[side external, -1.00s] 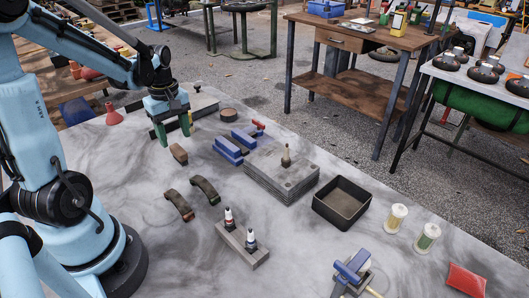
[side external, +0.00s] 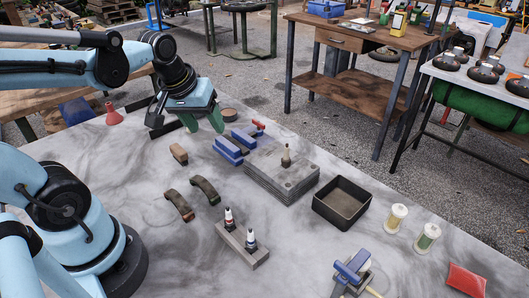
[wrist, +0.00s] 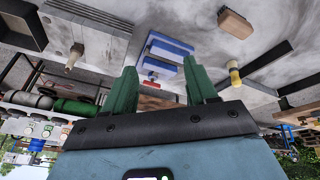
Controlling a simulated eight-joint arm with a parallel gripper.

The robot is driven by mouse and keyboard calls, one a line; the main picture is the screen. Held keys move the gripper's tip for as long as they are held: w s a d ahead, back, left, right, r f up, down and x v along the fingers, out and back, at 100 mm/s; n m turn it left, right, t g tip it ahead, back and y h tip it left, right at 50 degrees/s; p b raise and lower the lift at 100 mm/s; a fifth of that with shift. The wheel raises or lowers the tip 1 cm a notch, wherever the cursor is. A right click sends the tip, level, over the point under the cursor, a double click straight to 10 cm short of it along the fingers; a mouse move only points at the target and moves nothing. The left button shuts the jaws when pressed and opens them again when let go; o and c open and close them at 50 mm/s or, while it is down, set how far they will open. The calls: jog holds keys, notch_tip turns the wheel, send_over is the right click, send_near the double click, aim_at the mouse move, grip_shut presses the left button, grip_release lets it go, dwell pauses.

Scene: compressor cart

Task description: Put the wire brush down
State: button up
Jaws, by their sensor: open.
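The wire brush, seen as a small brown wooden block (side external: 179,153), lies on the grey marbled tabletop. It also shows at the top of the wrist view (wrist: 236,23), apart from my fingers. My gripper (side external: 205,123) is above the table, behind and to the right of the brush, tilted with its green fingers angled down to the right. In the wrist view my two green fingers (wrist: 160,65) stand wide apart with nothing between them. My gripper is open and empty.
Two curved brown pieces (side external: 205,190), a black open tray (side external: 342,203) and a red cone (side external: 113,115) stand around.

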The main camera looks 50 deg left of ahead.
jog(key=d+m+t+h, duration=0.1)
jog(key=d+m+t, duration=0.2)
jog(key=d+m, duration=0.3)
jog(key=shift+s+d+m, duration=0.25)
jog(key=shift+d+m, duration=0.15)
jog(key=shift+d, duration=0.1)
jog(key=o, duration=0.7)
jog(key=g, duration=0.7)
send_over(178, 148)
jog(key=f, duration=0.1)
jog(key=shift+f, duration=6.1)
